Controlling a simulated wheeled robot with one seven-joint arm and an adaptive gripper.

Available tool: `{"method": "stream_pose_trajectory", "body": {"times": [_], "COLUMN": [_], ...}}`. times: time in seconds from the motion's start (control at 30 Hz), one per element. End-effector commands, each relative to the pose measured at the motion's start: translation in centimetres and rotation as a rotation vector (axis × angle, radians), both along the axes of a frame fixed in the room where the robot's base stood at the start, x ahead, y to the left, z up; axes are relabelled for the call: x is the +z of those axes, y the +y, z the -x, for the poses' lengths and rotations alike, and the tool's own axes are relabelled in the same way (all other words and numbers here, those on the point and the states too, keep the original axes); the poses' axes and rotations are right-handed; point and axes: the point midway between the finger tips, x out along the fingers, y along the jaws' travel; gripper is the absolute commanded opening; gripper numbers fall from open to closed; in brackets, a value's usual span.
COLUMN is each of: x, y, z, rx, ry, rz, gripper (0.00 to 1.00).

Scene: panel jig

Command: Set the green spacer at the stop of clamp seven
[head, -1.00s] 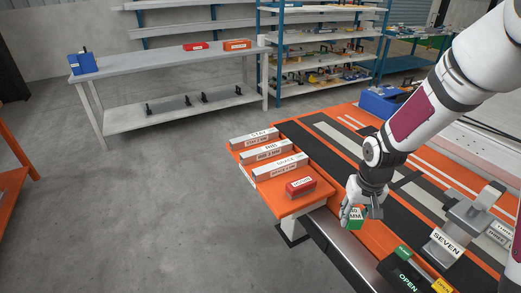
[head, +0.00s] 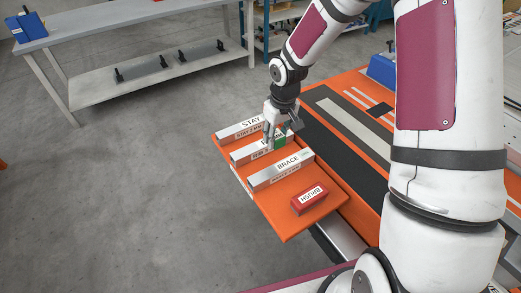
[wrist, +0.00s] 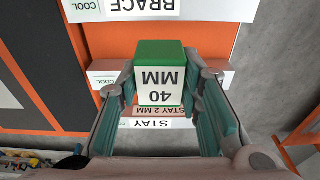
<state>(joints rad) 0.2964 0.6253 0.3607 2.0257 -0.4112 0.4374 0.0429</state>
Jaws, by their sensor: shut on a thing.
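The green spacer (head: 280,141) is a small block with a white label; in the wrist view the spacer (wrist: 160,50) reads "40 MM". My gripper (head: 282,134) is shut on it, one finger on each side, above the orange side shelf. In the wrist view the spacer sits between my fingers (wrist: 160,88), over the middle bar, whose label it covers. I cannot tell whether it touches that bar. Clamp seven does not show now; my arm covers much of the right side of the head view.
The orange shelf (head: 285,222) carries the STAY bar (head: 238,128), the RIB bar (head: 243,153), the BRACE bar (head: 282,170) and a red BRUSH box (head: 310,198). A grey bench (head: 130,45) stands at the back left. Open floor lies left of the shelf.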

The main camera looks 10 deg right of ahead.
Motion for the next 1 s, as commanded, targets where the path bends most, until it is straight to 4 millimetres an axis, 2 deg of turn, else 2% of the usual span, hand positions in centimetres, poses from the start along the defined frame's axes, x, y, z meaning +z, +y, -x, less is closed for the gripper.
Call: {"method": "stream_pose_trajectory", "body": {"times": [0.07,0.3,0.57,0.77,1.0], "x": [-0.6,-4.8,-6.8,-9.5,-9.9], "y": [0.0,0.1,0.0,0.0,0.0], "z": [0.1,0.1,0.0,0.1,0.0], "rx": [0.003,0.004,0.002,0.003,0.003], "ry": [0.002,0.003,0.000,0.002,-0.001], "rz": [-0.001,-0.001,-0.001,-0.001,-0.001], "gripper": [0.03,0.03,0.03,0.03,0.03]}}
